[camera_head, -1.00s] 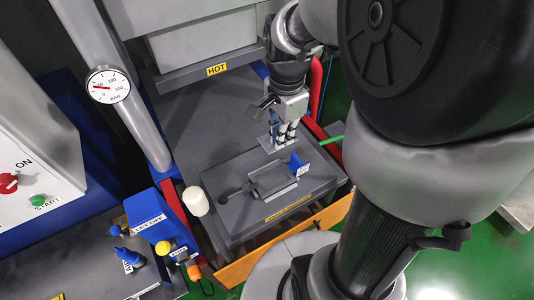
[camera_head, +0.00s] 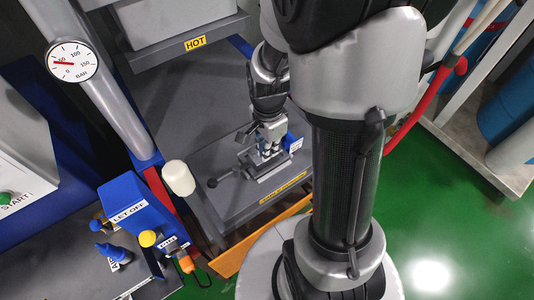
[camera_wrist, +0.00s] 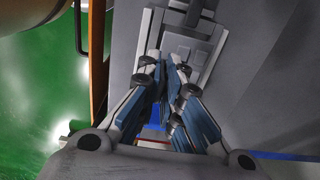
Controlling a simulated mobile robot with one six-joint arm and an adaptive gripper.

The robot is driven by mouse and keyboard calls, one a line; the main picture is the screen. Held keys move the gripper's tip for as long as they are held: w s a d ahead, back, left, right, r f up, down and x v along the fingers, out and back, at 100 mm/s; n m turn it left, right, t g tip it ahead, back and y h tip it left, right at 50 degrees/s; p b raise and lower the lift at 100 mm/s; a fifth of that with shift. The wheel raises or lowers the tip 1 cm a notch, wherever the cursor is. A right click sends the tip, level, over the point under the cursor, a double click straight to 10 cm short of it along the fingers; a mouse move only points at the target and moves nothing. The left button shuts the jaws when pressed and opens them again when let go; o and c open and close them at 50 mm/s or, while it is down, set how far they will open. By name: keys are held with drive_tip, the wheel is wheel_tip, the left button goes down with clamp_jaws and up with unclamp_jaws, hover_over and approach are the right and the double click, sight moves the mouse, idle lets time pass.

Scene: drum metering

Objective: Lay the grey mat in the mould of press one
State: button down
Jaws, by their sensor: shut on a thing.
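The mould (camera_head: 247,161) is a small light-grey frame on the dark press plate, with a black-knobbed handle (camera_head: 215,182) at its left and a blue labelled plate (camera_head: 294,143) at its right. My gripper (camera_head: 268,153) is directly over the mould, low and close to it. In the wrist view, my gripper (camera_wrist: 166,58) has its fingertips close together over the mould frame (camera_wrist: 200,20). It is shut on the thin grey mat, which is mostly hidden by the fingers. I cannot tell whether the mat touches the mould.
The upper press block with a HOT label (camera_head: 195,42) stands behind my arm. A white knob (camera_head: 178,178) on a red lever and a blue LET OFF box (camera_head: 133,205) stand at the left. An orange edge (camera_head: 235,258) borders the plate's front. A pressure gauge (camera_head: 74,62) is at the upper left.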

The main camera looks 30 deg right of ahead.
drive_tip(key=shift+f+b, duration=0.4)
drive_tip(key=shift+f, duration=1.05)
drive_tip(key=shift+f, duration=0.1)
drive_tip(key=c, duration=1.8)
unclamp_jaws()
wheel_tip(320, 180, up, 11)
drive_tip(key=p, duration=0.4)
drive_tip(key=shift+r, duration=0.75)
drive_tip(key=shift+s+a+r+n+t, duration=0.75)
drive_tip(key=shift+s+a+r+n, duration=1.3)
drive_tip(key=shift+n, duration=0.9)
drive_tip(key=shift+s+a+r+n+t, duration=0.8)
drive_tip(key=shift+s+a+r+n, duration=0.7)
drive_tip(key=shift+r+n, duration=1.15)
drive_tip(key=shift+s+a+r+n+t, duration=0.75)
drive_tip(key=shift+s+a+r+n, duration=1.05)
drive_tip(key=shift+n, duration=1.4)
